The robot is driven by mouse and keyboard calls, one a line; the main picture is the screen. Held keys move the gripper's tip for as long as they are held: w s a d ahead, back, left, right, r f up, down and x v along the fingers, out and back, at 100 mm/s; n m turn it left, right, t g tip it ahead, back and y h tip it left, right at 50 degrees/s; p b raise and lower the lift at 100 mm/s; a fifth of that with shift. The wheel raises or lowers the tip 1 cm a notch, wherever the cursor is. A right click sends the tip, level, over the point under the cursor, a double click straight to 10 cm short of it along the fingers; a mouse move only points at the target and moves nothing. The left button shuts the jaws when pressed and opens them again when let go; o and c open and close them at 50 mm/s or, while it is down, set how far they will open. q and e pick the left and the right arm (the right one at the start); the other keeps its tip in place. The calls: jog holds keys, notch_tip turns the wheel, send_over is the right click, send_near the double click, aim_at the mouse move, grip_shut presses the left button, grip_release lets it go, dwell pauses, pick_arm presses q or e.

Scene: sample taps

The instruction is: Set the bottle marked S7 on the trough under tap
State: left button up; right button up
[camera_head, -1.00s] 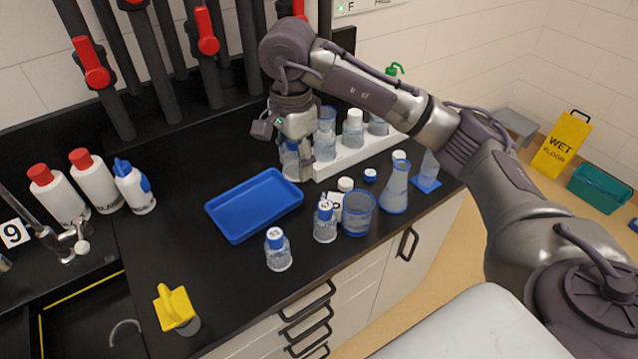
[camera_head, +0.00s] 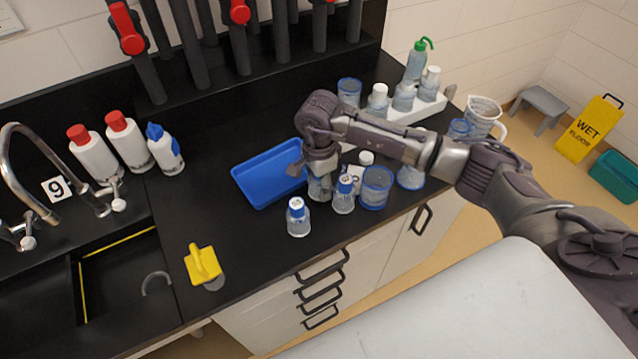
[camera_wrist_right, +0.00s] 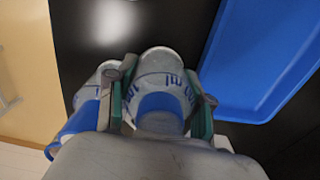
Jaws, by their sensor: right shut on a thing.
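My right gripper (camera_head: 320,168) is low over the counter, beside the right end of the blue tray. It is shut on a clear bottle (camera_head: 320,188), whose body shows below the fingers. In the right wrist view the bottle (camera_wrist_right: 160,75) sits between the two finger pads, with blue print on its side. I cannot read its mark. Taps with red levers (camera_head: 128,35) line the back wall. My left gripper is not in view.
The blue tray (camera_head: 262,178) is left of the gripper. A beaker (camera_head: 376,190) and a flask (camera_head: 410,178) crowd its right. A white rack (camera_head: 420,108) with several vessels stands behind. Squeeze bottles (camera_head: 93,155), a sink (camera_head: 110,270) and a yellow-handled tool (camera_head: 202,264) are left.

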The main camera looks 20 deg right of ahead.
jog(key=shift+f, duration=0.9)
jog(key=o, duration=0.7)
